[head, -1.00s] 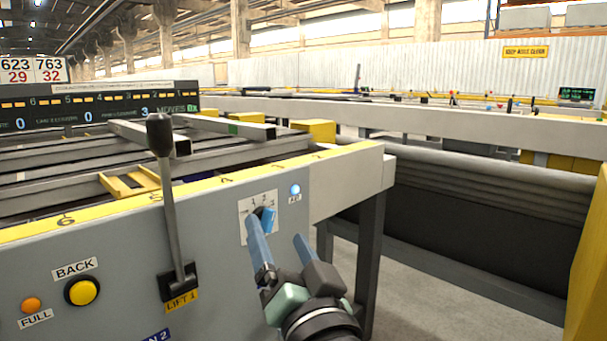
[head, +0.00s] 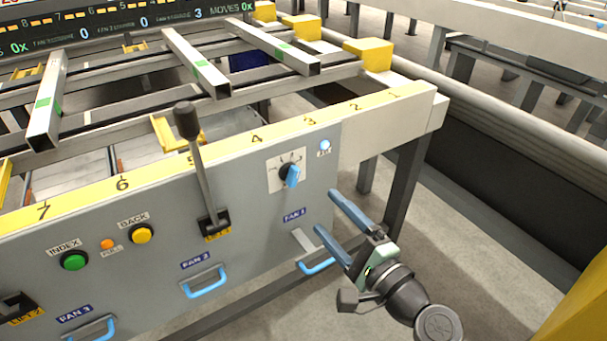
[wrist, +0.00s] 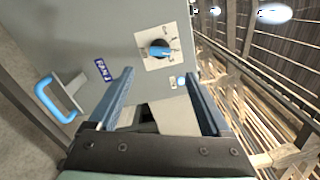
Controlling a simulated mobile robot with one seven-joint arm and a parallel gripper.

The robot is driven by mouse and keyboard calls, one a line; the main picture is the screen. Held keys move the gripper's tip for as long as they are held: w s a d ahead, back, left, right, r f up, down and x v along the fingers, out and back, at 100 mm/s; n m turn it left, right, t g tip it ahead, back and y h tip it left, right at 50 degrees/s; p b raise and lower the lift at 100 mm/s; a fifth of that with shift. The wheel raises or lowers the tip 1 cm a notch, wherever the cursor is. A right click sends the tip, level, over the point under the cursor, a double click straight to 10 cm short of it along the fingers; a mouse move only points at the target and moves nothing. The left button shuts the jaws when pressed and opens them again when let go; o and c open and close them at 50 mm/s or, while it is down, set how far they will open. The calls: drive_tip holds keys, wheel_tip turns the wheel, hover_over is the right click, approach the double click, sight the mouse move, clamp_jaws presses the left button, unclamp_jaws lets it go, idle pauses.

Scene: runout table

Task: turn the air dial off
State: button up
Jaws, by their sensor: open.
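The air dial (head: 291,176) is a blue knob on a white marked plate, on the grey panel near its right end. Its blue grip points downward in the head view; the small marks are too fine to read. A pale blue lamp (head: 324,146) above and right of it looks lit. In the wrist view the dial (wrist: 159,49) shows just beyond the fingertips, between their lines. My gripper (head: 326,211) is open and empty, right of and below the dial, apart from it. It also shows in the wrist view (wrist: 158,74).
A lever (head: 203,180) stands left of the dial. The FAN 1 handle (head: 316,267) sticks out below the dial, close to my gripper; the FAN 2 handle (head: 204,284) is further left. Yellow BACK (head: 141,236) and green INDEX (head: 74,261) buttons are at left.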

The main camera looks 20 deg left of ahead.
sight(296, 180)
drive_tip(key=b+x, duration=0.3)
drive_tip(key=x, duration=0.8)
drive_tip(key=shift+w+a, duration=0.1)
drive_tip(key=shift+c, duration=0.3)
clamp_jaws()
